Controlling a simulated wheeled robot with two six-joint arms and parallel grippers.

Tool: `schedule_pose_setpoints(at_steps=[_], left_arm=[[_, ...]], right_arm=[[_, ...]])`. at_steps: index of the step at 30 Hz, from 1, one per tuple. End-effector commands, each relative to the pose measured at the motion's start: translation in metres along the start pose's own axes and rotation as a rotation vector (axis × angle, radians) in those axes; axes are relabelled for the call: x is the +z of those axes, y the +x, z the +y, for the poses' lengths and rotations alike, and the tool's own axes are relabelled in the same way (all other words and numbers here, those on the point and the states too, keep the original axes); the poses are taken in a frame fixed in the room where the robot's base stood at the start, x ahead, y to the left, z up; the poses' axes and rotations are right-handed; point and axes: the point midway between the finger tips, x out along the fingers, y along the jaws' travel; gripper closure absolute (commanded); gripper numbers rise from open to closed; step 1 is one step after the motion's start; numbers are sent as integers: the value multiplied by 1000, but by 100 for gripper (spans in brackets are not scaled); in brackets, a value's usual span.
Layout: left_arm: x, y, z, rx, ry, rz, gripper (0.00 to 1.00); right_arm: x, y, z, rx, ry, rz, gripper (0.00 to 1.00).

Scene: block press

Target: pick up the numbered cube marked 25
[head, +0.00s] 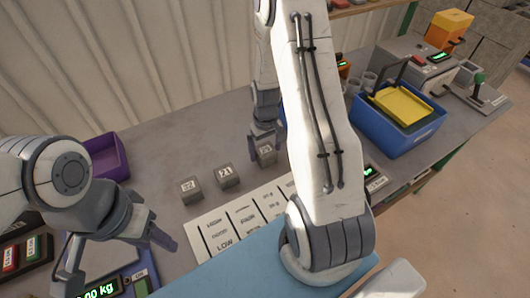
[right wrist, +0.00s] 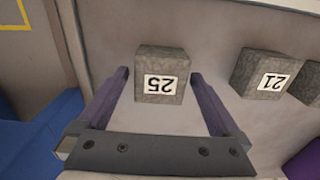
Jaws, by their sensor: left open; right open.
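The grey stone-like cube marked 25 (right wrist: 161,76) stands on the table, its label upside down in the right wrist view. In the head view it (head: 266,157) is partly covered by my right gripper (head: 265,143). My right gripper is open and empty, with one purple finger on each side of the cube; small gaps show between fingers and cube. My left gripper (head: 115,262) is open and empty at the lower left, well away from the cube.
A cube marked 21 (head: 226,176) and a cube that seems marked 22 (head: 190,189) stand in a row to the left. A label board (head: 238,222) lies in front. A purple tray (head: 108,157) is at left, a blue bin (head: 402,137) at right.

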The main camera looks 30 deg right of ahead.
Motion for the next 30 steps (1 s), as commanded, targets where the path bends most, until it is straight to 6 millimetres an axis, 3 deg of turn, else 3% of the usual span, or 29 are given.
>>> schedule_pose_setpoints(at_steps=[9, 10, 15, 18, 30], left_arm=[[0, -1, 0, 0, 0, 0, 50], [0, -1, 0, 0, 0, 0, 50], [0, -1, 0, 0, 0, 0, 50], [0, -1, 0, 0, 0, 0, 50], [0, 0, 0, 0, 0, 0, 50]], right_arm=[[0, 8, 0, 0, -1, 2, 0], [0, 8, -1, 0, -1, 1, 4], [0, 8, -1, 0, -1, 1, 69], [0, 8, -1, 0, -1, 1, 100], [-1, 3, 0, 1, -1, 3, 100]])
